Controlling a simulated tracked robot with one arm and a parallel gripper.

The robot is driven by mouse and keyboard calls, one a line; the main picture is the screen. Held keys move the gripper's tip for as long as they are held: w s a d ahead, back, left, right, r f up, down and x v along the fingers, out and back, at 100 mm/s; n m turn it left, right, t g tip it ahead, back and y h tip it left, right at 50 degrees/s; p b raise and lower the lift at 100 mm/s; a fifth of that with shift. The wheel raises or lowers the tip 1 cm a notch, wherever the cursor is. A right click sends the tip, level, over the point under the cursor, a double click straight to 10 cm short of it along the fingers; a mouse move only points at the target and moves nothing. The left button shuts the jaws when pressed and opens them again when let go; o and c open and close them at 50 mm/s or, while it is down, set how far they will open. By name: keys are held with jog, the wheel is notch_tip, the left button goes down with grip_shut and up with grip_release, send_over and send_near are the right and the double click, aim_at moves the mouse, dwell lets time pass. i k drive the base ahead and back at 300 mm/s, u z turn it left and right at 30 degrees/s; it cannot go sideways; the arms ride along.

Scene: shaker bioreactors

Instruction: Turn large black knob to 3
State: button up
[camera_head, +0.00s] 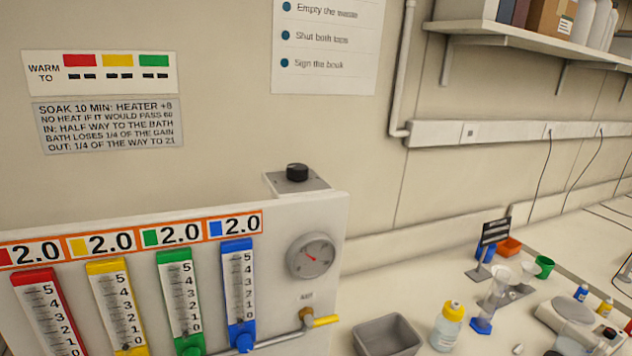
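A black knob (297,172) sits on a grey plate (291,184) on top of the white panel (277,260), near its right end. I cannot make out any numbers or a pointer around the knob. My gripper is not in the camera view, and nothing touches the knob.
The panel carries red, yellow, green and blue scaled tubes (239,285), a round gauge (311,256) and a yellow-handled tap (322,321). A grey tub (388,336) and a yellow-capped bottle (447,325) stand on the bench to the right. The wall behind holds signs (109,125).

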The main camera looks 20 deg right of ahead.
aim_at(295, 171)
jog(key=u, duration=2.4)
jog(key=k, duration=1.35)
jog(key=z, duration=1.4)
jog(key=i, duration=1)
jog(key=u, duration=0.05)
